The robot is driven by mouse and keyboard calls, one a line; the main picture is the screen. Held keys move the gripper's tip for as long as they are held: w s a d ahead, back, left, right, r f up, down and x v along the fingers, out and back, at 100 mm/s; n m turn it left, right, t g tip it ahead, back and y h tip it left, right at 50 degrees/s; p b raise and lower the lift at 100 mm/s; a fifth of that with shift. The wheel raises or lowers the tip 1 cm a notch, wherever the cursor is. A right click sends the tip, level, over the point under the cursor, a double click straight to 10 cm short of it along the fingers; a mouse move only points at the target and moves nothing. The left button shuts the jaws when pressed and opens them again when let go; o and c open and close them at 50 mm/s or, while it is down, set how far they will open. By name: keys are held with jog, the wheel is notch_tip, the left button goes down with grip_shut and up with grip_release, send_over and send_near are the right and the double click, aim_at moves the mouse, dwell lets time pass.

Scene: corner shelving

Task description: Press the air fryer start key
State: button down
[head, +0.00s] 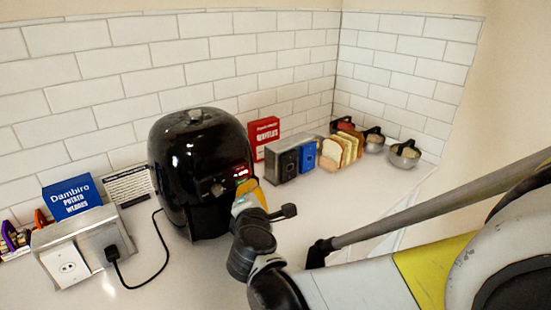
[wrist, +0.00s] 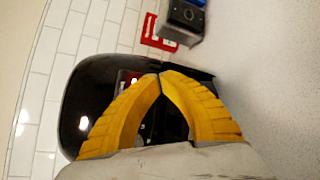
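The black air fryer (head: 185,150) stands upright on the white counter, with a red-lit display (head: 240,170) and a round knob on its front. My gripper (head: 246,187) is at the fryer's front right, its yellow fingers close to the control panel. In the wrist view the fryer (wrist: 85,80) lies sideways behind the fingers, and part of the lit display (wrist: 133,78) shows beside the fingertips (wrist: 160,76). The tips meet with nothing between them. I cannot tell whether they touch the panel. The start key cannot be made out; the fingers cover part of the panel.
A red waffle box (head: 264,138), a toaster (head: 290,160), bread slices (head: 340,150) and bowls (head: 404,154) stand to the right. Counter right of my gripper is clear.

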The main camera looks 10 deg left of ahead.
jog(key=shift+s+d, duration=1.5)
jog(key=shift+d, duration=0.25)
